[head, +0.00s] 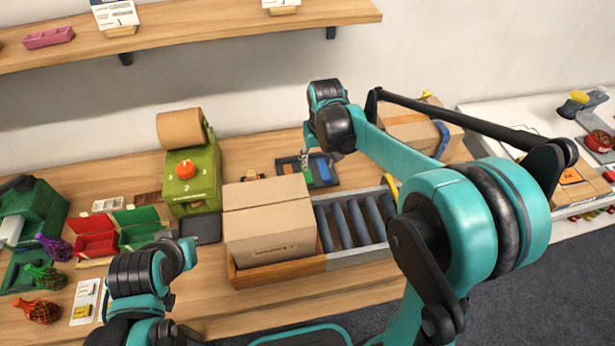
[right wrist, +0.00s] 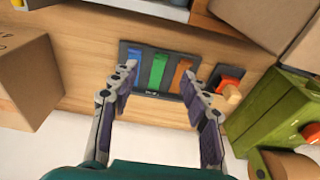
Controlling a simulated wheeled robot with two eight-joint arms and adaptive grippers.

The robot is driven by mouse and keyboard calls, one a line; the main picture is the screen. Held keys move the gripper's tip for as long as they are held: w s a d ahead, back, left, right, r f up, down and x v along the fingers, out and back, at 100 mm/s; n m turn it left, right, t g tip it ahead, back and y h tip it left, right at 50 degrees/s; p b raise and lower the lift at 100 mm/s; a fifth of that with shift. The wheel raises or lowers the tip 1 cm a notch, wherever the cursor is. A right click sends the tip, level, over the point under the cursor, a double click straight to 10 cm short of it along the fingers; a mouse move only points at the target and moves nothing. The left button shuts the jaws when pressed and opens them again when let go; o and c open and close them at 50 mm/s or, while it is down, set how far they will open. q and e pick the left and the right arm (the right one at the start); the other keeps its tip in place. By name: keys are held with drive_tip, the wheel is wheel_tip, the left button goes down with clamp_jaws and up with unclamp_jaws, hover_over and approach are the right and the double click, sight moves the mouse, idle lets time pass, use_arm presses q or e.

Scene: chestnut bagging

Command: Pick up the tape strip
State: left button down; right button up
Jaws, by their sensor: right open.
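A dark tray (right wrist: 146,76) holds a blue strip (right wrist: 134,62), a green strip (right wrist: 157,70) and an orange strip (right wrist: 181,73) side by side in the right wrist view. In the head view the tray (head: 290,166) lies on the table behind the cardboard box, with the blue strip (head: 323,168) showing. My right gripper (right wrist: 159,76) is open and empty over the tray, its fingers spread to either side of the strips. It also shows in the head view (head: 307,158), partly hidden by its own arm. My left gripper (head: 187,248) is at lower left; its jaws are unclear.
A closed cardboard box (head: 268,222) stands in front of the tray, beside a roller conveyor (head: 352,222). A green machine (head: 193,178) with a paper roll stands left of the tray. Another carton (head: 408,130) is at right. Red and green bins and net bags occupy the left side.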

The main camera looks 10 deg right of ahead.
drive_tip(key=g, duration=0.2)
hover_over(310, 184)
wheel_tip(310, 184, down, 7)
wheel_tip(310, 184, down, 2)
drive_tip(key=shift+s+f+b, duration=0.15)
drive_tip(key=shift+f+b, duration=0.1)
drive_tip(key=shift+b, duration=0.4)
drive_tip(key=f+b, duration=0.1)
drive_tip(key=f, duration=0.1)
drive_tip(key=f+b, duration=0.1)
drive_tip(key=f, duration=0.2)
drive_tip(key=shift+w+f+b, duration=0.2)
drive_tip(key=shift+f+b, duration=0.05)
drive_tip(key=shift+b, duration=0.05)
drive_tip(key=shift+r, duration=0.1)
drive_tip(key=shift+c, duration=0.4)
drive_tip(key=c, duration=0.7)
